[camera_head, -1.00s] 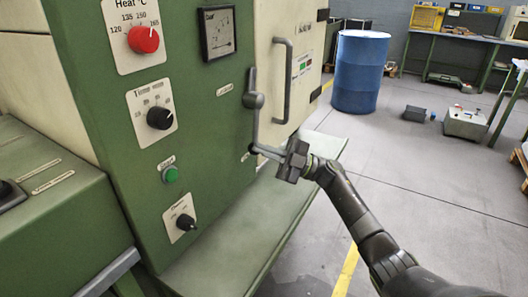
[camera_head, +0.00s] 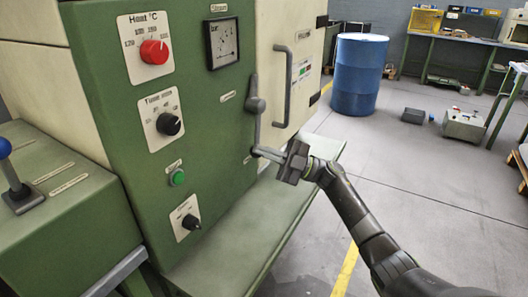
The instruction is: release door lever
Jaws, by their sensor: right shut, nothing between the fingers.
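My right gripper (camera_head: 259,152) comes in from the lower right. Its thin fingers are shut together and point left, with the tips at the lower end of the lever. Nothing shows between them. I cannot tell whether the tips touch the lever or only overlap it in the view. The cream door (camera_head: 296,62) with its grey vertical handle (camera_head: 288,87) looks closed. My left gripper is not in view.
A green ledge (camera_head: 235,235) runs along the machine below my right gripper. Left of the lever are a red knob (camera_head: 154,52), a black knob (camera_head: 168,124) and a green button (camera_head: 177,178).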

